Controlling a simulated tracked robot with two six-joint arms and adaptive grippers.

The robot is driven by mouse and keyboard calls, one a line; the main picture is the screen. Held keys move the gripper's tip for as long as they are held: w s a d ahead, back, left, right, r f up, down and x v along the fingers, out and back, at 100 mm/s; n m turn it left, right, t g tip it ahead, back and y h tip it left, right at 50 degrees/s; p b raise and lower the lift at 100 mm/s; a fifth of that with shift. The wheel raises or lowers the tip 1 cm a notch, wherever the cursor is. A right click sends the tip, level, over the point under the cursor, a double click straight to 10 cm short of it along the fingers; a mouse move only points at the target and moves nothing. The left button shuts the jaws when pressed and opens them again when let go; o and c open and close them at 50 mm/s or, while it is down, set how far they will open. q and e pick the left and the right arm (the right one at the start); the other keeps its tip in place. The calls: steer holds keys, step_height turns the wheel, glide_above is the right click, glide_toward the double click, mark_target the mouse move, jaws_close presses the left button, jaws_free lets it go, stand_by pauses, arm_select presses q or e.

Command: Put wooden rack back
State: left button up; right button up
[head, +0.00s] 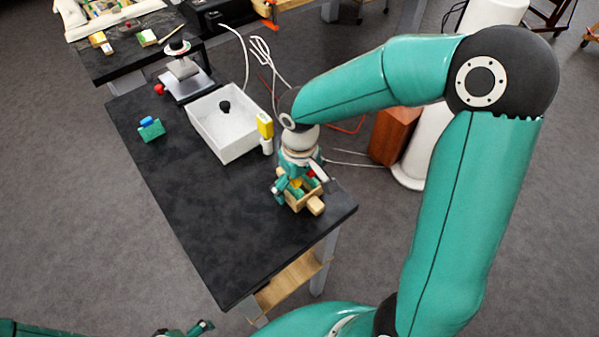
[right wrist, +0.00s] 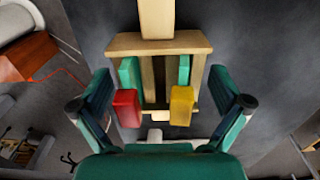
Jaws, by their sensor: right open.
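The wooden rack (head: 315,206) stands near the right edge of the black table. In the right wrist view the pale wooden rack (right wrist: 125,43) has a bar sticking out at the top, and green, red and yellow pieces show in it. My right gripper (head: 299,184) is directly over the rack. In the right wrist view my right gripper (right wrist: 160,108) is open, with one finger on each side of the rack and visible gaps between. My left gripper (head: 185,331) is at the bottom edge, partly cut off, its fingers apart and empty.
A white bin (head: 226,140) with a black knob-like object stands behind the rack on the table (head: 215,225). A yellow-and-white bottle-like object (head: 265,130) is beside it. The front of the table is clear.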

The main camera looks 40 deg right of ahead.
steer(key=shift+r, duration=0.45)
step_height(320, 180, up, 11)
steer(key=shift+r, duration=0.15)
